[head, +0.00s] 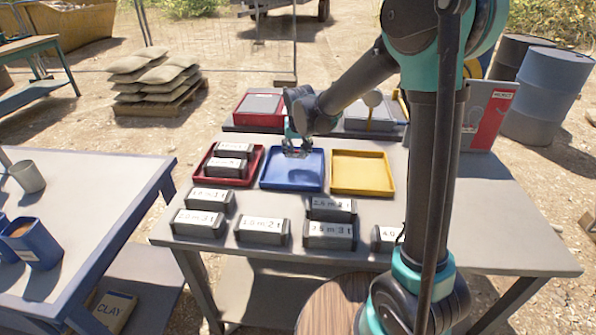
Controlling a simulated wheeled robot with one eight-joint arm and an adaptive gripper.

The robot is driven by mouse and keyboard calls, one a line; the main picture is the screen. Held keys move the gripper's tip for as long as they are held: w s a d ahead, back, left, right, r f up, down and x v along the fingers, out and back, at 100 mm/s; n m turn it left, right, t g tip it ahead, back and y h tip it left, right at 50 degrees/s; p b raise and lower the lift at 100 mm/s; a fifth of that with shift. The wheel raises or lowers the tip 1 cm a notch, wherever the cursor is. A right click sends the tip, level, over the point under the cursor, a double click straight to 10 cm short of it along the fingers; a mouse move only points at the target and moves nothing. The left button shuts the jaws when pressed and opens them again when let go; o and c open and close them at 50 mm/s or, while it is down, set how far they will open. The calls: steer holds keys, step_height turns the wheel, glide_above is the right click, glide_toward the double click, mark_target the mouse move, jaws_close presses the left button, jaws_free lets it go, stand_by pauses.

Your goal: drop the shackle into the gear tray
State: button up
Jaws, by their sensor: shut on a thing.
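My gripper (297,147) is above the back part of the blue tray (275,184), pointing down. It is shut on a small grey thing, taken as the shackle, whose shape is too small and too covered by the fingers to make out. The blue tray looks otherwise empty. A yellow tray (362,189) stands right of it, empty. A red tray (254,171) on the left holds grey labelled blocks (226,166). No readable label shows which tray is the gear tray.
Several labelled grey blocks (262,231) line the table's front (480,235). Behind the trays are a red-rimmed box (259,110) and a grey panel (376,121). A red sign (491,117) stands at the right. The table's right side is clear.

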steer(key=o, duration=1.4)
steer(key=shift+c, duration=0.2)
steer(key=shift+r, duration=0.1)
steer(key=v, duration=1.1)
steer(key=shift+s+r, duration=0.2)
steer(key=shift+r, duration=0.15)
steer(key=shift+d, duration=0.1)
